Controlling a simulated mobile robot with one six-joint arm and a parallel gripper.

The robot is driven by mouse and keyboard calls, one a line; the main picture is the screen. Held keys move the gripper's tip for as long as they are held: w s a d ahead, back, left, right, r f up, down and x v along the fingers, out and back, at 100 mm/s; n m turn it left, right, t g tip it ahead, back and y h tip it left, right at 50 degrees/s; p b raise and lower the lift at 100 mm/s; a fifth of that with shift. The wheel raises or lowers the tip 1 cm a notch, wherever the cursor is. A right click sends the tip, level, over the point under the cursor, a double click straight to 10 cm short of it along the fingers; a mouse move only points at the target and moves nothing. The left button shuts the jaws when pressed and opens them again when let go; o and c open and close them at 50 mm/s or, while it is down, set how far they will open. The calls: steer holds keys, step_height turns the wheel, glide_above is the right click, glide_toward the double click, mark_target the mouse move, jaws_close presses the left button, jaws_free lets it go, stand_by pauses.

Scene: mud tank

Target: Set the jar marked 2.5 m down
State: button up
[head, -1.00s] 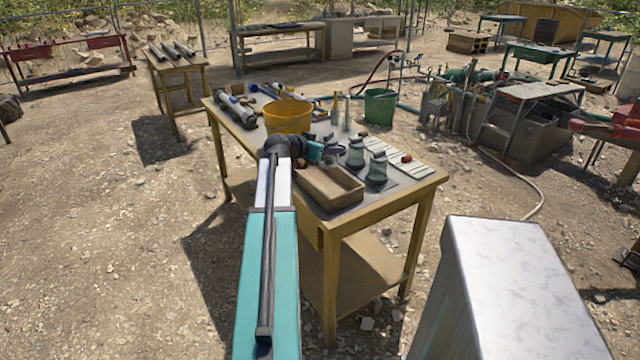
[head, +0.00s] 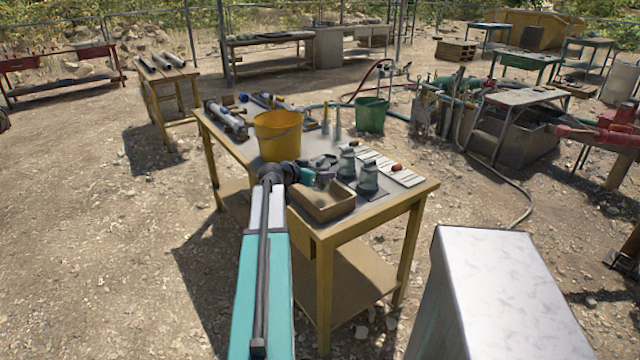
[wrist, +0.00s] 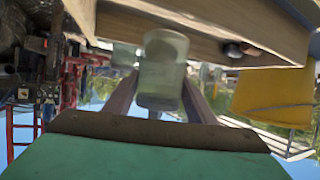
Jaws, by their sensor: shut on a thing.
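My gripper (head: 307,177) is over the wooden tray on the yellow-legged table. In the wrist view its two fingers (wrist: 160,100) stand on either side of a pale greenish glass jar (wrist: 161,70), and they are shut on it. No marking can be read, so I cannot tell from the label whether it is the 2.5 m jar. In the head view this jar is small and partly hidden by the gripper. Two similar grey-lidded jars stand right of the gripper, a rear jar (head: 347,162) and a front jar (head: 368,179), on a dark mat.
The wooden tray (head: 335,210) is at the table's front edge. A yellow bucket (head: 278,138) stands behind the gripper. A white strip board (head: 392,168) lies right of the jars.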

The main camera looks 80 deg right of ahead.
mark_target(320, 183)
steer(key=shift+f, duration=0.4)
steer(key=shift+f+p, duration=0.35)
steer(key=shift+f, duration=1.5)
steer(key=shift+f, duration=0.15)
steer(key=o, duration=1.3)
steer(key=shift+r, duration=0.2)
steer(key=b+v, duration=0.2)
steer(key=v, duration=1)
steer(key=shift+f, duration=0.15)
